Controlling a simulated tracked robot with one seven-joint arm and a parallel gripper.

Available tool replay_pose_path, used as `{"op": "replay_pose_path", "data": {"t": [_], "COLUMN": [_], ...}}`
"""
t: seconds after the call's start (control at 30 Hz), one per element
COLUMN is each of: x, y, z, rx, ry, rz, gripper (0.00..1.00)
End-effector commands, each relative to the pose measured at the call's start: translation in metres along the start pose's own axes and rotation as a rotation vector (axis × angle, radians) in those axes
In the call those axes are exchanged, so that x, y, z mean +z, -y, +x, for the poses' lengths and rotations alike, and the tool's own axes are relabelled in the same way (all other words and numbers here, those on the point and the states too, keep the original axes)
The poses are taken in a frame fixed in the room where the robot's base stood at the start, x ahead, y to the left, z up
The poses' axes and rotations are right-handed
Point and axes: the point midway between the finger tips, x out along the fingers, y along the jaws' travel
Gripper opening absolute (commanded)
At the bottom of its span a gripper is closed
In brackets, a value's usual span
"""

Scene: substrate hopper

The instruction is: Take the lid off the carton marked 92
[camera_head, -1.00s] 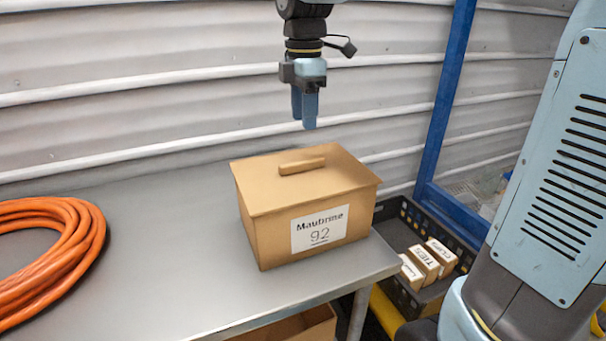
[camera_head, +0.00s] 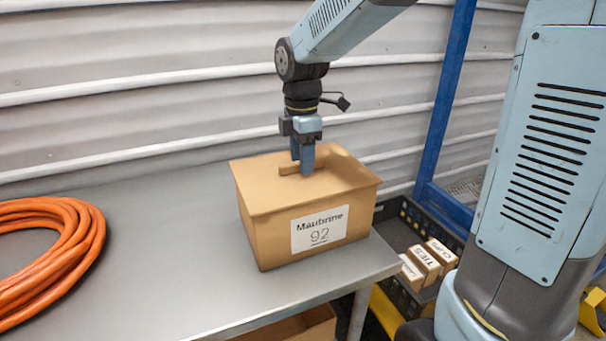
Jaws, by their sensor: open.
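The carton marked 92 (camera_head: 283,240) stands upright near the right end of the grey table, its white label reading "Maubrine 92" facing me. Its flat brown lid (camera_head: 262,195) lies on top, with a raised bar handle (camera_head: 288,168) in the middle. My gripper (camera_head: 303,170) points straight down at the handle with its blue fingers open. The fingers appear to be on either side of the bar. I cannot tell whether they touch it.
A coil of orange hose (camera_head: 45,255) lies on the table at the left. Between it and the carton the tabletop (camera_head: 165,230) is clear. Right of the table, a dark crate (camera_head: 395,225) holds small labelled boxes (camera_head: 425,263). A blue post (camera_head: 443,105) rises behind it. Another open carton (camera_head: 305,327) is below the table edge.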

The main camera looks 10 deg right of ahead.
Motion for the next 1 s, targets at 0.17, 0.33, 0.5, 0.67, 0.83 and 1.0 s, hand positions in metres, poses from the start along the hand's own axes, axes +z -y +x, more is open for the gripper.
{"op": "replay_pose_path", "data": {"t": [0.17,0.33,0.5,0.67,0.83,1.0], "x": [-0.0001,-0.0002,-0.0004,-0.0005,-0.0007,-0.0008], "y": [-0.0001,-0.0001,-0.0001,-0.0001,-0.0001,-0.0002], "z": [0.0004,0.0002,0.0002,0.0001,0.0001,0.0000], "rx": [0.000,0.000,0.000,0.000,0.000,0.000], "ry": [0.000,0.000,0.000,0.000,0.000,0.000], "rz": [0.000,0.000,-0.001,-0.001,-0.001,-0.001], "gripper": [0.47,0.33,0.17,0.02,0.00,0.00]}}
